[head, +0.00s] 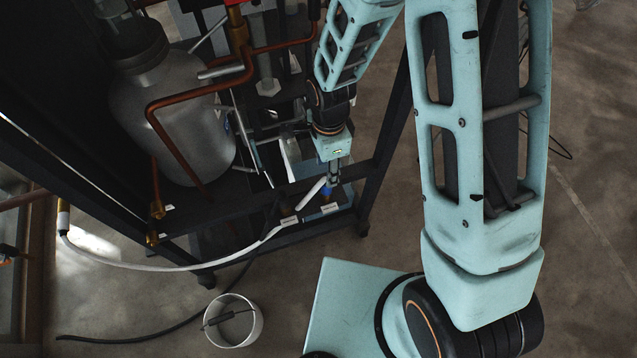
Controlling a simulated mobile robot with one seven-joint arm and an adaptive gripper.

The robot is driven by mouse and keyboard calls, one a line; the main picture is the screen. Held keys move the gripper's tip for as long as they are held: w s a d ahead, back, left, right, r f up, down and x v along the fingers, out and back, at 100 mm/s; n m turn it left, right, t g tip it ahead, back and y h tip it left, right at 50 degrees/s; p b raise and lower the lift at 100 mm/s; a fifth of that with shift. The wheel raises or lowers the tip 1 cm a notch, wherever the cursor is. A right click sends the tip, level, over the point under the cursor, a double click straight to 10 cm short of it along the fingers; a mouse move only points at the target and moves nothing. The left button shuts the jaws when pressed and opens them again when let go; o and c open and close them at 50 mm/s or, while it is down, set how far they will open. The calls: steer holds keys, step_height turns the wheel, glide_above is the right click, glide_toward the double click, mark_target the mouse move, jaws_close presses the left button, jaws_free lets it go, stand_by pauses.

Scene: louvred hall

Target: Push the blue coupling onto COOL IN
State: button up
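My gripper (334,174) points down at the front of the dark rack. Its fingers appear closed around the end of the white hose (262,241). The blue coupling (327,192) shows as a small blue patch just below the fingertips, at that hose end. Two small pale labels sit on the rack's lower front rail, a left one (289,220) and a right one (330,208); their text is too small to read. The blue coupling is just above the right label. The fitting under it is hidden, so I cannot tell whether the coupling touches it.
The rack holds a large grey tank (172,110) and copper pipes (190,92). The hose sags from a fitting (63,215) at the left. A white bucket (257,322) stands on the floor before the rack, beside a dark cable (150,338).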

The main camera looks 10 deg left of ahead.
mark_target(326, 188)
step_height(326, 188, down, 10)
steer(key=b, duration=0.7)
steer(key=shift+r+b, duration=0.1)
steer(key=shift+b, duration=0.25)
steer(key=shift+d, duration=0.1)
steer(key=shift+c, duration=0.3)
jaws_close()
